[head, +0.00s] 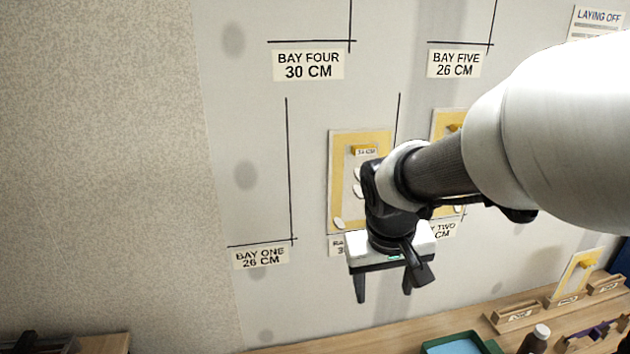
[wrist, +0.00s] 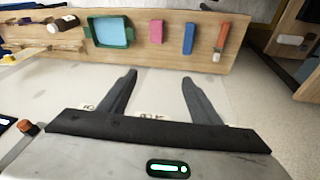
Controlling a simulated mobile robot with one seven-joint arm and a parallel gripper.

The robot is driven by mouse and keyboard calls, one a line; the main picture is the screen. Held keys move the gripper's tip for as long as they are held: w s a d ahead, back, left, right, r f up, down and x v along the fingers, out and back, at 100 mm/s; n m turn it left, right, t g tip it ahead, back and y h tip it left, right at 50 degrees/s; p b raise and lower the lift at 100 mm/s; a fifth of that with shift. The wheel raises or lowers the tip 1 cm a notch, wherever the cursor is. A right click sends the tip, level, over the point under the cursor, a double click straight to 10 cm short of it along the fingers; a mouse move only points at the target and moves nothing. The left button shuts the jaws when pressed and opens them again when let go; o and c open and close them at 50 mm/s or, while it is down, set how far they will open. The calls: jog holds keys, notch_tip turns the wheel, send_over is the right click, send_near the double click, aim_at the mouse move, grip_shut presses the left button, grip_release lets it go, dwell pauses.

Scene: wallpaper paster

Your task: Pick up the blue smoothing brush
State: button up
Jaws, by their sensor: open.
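A small blue block-shaped item, which looks like the blue smoothing brush (wrist: 188,38), lies on the wooden bench in the wrist view, between a pink block and an orange-handled tool. It does not show in the head view. My gripper (head: 384,295) is open and empty, hanging fingers down in front of the wall panels and above the bench. In the wrist view my gripper's (wrist: 158,80) two fingers are spread, and the blue brush lies beyond the fingertips, apart from them.
The pink block (wrist: 156,31) and orange-handled tool (wrist: 221,38) lie close on either side of the brush. A green tray with a blue inside (wrist: 132,32) and a dark bottle (wrist: 62,24) stand farther along the bench (wrist: 206,57). Labelled wall panels (head: 335,185) stand behind.

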jog(key=w+a+f+g+b, duration=0.1)
jog(key=w+a+f+b, duration=0.1)
jog(key=f, duration=1.2)
jog(key=w+a+f+g+b, duration=0.1)
jog(key=w+a+f+b, duration=0.2)
jog(key=f, duration=1.1)
jog(key=w+a+f+n+g+y+b, duration=0.1)
jog(key=w+a+f+b, duration=0.1)
jog(key=f, duration=1.2)
jog(key=shift+w+a+b, duration=0.15)
jog(key=shift+w+b, duration=0.05)
jog(key=shift+b, duration=0.65)
jog(key=shift+a+f+b, duration=0.15)
jog(key=shift+f+b, duration=0.45)
jog(key=shift+f, duration=2.5)
jog(key=c, duration=1.3)
jog(key=shift+r+p, duration=1)
jog(key=shift+r, duration=4.05)
